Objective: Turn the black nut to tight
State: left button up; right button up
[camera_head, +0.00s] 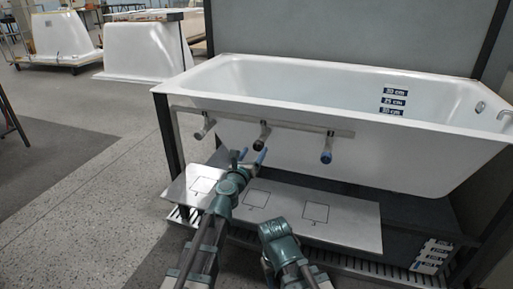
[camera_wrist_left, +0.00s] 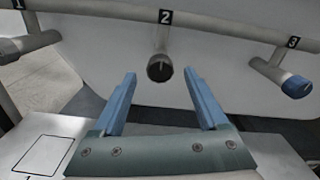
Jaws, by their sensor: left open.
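The black nut (camera_wrist_left: 160,68) sits on the end of the middle pipe stub, under label 2 on the rail. It has a pale mark on its face and shows in the head view too (camera_head: 260,144). My left gripper (camera_head: 252,155) is open in front of the middle stub. In the left wrist view its two blue fingers (camera_wrist_left: 160,77) point at the black nut, one to each side with gaps. The nut appears at or just beyond the fingertips; the exact depth is unclear. My right arm shows low in the head view, but its jaws do not.
A grey nut (camera_wrist_left: 12,46) at label 1 and a blue nut (camera_wrist_left: 297,87) at label 3 flank the black one. The rail (camera_head: 290,124) runs along the white bathtub (camera_head: 400,145). A plate (camera_head: 345,211) with marked squares lies below.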

aim_at(258, 146)
pick_arm(q)
jog(key=shift+x, duration=1.45)
jog(key=shift+c, duration=0.3)
grip_shut()
